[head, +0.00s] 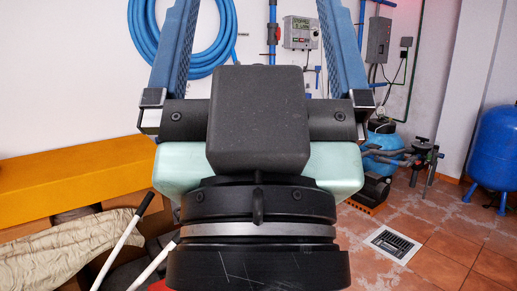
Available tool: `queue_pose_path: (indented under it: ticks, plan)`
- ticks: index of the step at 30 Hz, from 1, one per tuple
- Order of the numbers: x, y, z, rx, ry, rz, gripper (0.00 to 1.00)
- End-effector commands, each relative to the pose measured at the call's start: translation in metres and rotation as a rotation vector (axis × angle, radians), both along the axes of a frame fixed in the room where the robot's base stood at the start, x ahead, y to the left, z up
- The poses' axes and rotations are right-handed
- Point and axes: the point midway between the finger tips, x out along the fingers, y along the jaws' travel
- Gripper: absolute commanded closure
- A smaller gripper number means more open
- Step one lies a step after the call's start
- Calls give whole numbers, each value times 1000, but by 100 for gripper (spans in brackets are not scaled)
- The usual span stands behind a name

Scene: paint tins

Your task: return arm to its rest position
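My gripper (257,22) fills the middle of the head view, held up close to the camera. Its two blue fingers stand wide apart and run up to the top edge of the picture, where their tips look cut off. Only the wall and its fittings show between the fingers, so it is open and looks empty. Its dark block, pale green body and black wrist ring hide much of the room's middle. No paint tin is in view.
An orange bench (70,187) stands at the left, with a beige cloth (65,250) and white poles (125,238) before it. A blue tank (500,145) and a pump (383,150) stand at the right. The tiled floor around the drain grate (393,243) is clear.

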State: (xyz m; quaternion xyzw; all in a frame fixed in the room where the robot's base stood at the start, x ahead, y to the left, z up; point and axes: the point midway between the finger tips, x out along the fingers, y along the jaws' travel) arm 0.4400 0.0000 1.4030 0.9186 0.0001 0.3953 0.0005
Motion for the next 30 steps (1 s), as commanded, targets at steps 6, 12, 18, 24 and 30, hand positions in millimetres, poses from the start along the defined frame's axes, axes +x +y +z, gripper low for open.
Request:
queue_pose_path:
  ticks: [6, 12, 18, 24, 30]
  plan:
    - [0, 0, 66, -1, 0, 1, 0]
    - [0, 0, 108, 0, 1, 1, 0]
    - [0, 0, 127, 0, 1, 1, 0]
    - [0, 0, 127, 0, 1, 1, 0]
    - [0, 0, 108, -1, 1, 1, 0]
